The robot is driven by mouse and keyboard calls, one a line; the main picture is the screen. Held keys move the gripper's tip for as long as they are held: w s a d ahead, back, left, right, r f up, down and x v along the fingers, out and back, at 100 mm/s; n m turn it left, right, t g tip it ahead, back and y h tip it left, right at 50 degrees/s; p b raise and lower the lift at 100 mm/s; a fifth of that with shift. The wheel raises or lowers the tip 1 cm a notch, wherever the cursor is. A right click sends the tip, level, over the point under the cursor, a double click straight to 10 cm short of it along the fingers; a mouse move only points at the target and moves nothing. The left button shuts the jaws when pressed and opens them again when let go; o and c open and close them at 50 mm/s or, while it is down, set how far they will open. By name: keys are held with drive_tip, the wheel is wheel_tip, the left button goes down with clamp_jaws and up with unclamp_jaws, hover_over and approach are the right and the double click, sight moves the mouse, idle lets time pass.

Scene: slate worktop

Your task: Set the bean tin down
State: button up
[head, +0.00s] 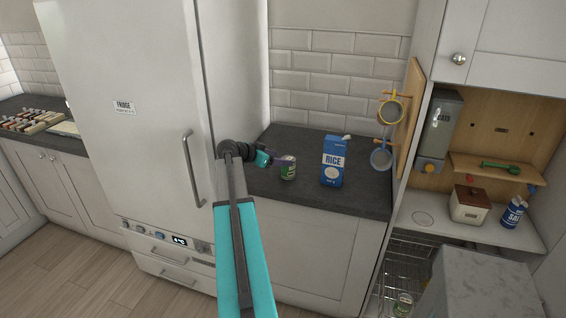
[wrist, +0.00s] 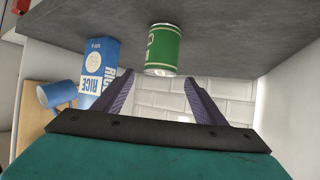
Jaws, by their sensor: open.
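The bean tin (head: 288,170), green with a pale label, stands upright on the dark slate worktop (head: 345,197) between the fridge and the rice box. My gripper (head: 278,161) reaches it from the left, with its purple fingers close to the tin. In the wrist view, which is turned over, my gripper (wrist: 160,78) is open. The tin (wrist: 164,50) shows just beyond the fingertips, between their lines, with its base against the worktop (wrist: 230,30). I cannot tell whether a finger still touches it.
A blue rice box (head: 333,163) stands to the right of the tin. Mugs (head: 381,158) hang on a wooden panel further right. The tall fridge (head: 135,110) bounds the left side. Bare worktop lies in front of the tin.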

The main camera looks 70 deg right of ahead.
drive_tip(key=b+v, duration=0.2)
drive_tip(key=v, duration=0.6)
drive_tip(key=shift+a, duration=0.15)
drive_tip(key=shift+r, duration=0.1)
idle(0.4)
